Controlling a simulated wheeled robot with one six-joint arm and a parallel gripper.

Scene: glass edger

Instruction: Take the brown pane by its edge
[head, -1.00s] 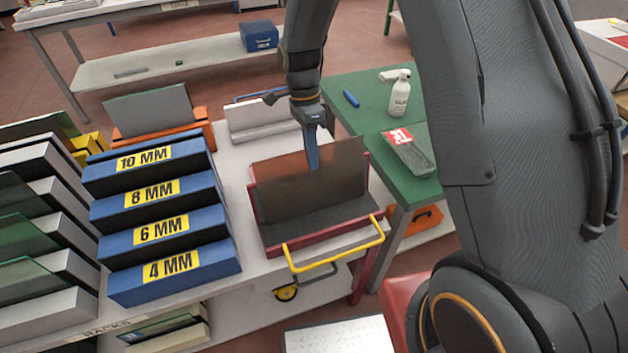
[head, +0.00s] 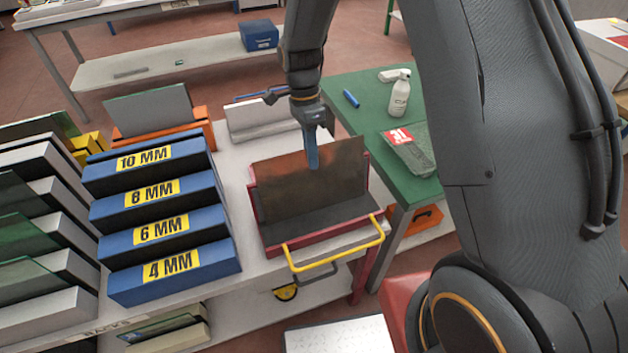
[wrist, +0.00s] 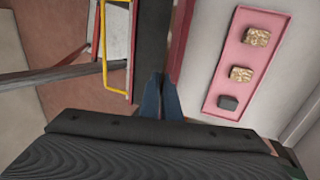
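The brown pane (head: 330,176) stands leaning in a red-framed cradle (head: 267,243) with a dark base and a yellow handle. My gripper (head: 313,165) points down at the middle of the pane's top edge, and one blue finger shows in front of the pane, reaching below that edge. The finger behind the pane is hidden in the head view. Whether the fingers press on the glass does not show.
A blue stepped rack (head: 190,255) with thickness labels stands left of the cradle. A green bench (head: 365,115) with a white bottle (head: 399,95) is at right. A pink tray (wrist: 225,85) with small blocks lies beside the pane in the wrist view.

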